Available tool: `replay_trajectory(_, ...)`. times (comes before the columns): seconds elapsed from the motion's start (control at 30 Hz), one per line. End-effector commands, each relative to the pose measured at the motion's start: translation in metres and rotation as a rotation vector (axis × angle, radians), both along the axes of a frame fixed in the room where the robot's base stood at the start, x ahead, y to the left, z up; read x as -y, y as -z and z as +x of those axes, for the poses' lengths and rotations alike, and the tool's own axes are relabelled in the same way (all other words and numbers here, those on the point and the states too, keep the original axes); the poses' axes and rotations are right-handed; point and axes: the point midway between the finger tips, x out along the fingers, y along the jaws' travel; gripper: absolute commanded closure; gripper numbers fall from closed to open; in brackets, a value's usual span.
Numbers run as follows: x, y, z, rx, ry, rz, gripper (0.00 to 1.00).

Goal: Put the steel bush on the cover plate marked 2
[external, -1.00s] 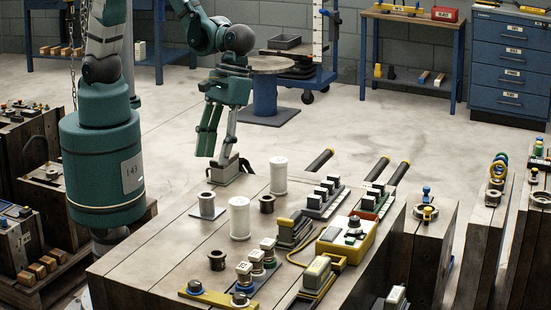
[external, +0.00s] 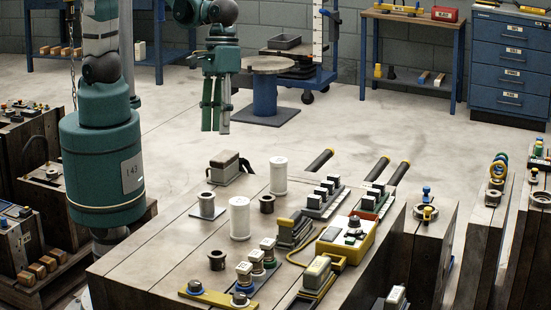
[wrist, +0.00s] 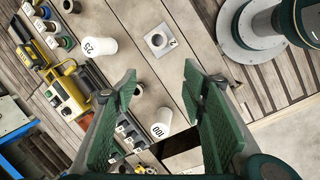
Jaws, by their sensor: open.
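A silvery flanged bush, seemingly the steel bush (external: 207,199), stands upright on a small square plate (external: 204,214) at the left of the bench block. In the wrist view the plate (wrist: 168,52) carries a mark that reads 2, and the bush (wrist: 157,40) shows end-on as a ring near its middle. My gripper (external: 215,130) is open and empty. It hangs high above the bench's far left end, apart from bush and plate. Its green fingers (wrist: 163,75) are spread wide in the wrist view.
White cylinders marked 25 (wrist: 99,46) and 100 (wrist: 161,130) stand near the plate. Dark bushes (external: 267,203) (external: 217,260) stand close by. A grey-brown block (external: 225,166) sits at the far left end. A yellow box (external: 347,238) and several small parts fill the right side.

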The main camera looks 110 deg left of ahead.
Motion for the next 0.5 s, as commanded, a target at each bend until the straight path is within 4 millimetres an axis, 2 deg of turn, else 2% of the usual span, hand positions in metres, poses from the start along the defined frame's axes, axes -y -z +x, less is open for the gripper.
replay_trajectory(0.5, -0.047, -0.056, -0.027, 0.238, 0.246, 0.102, 0.58)
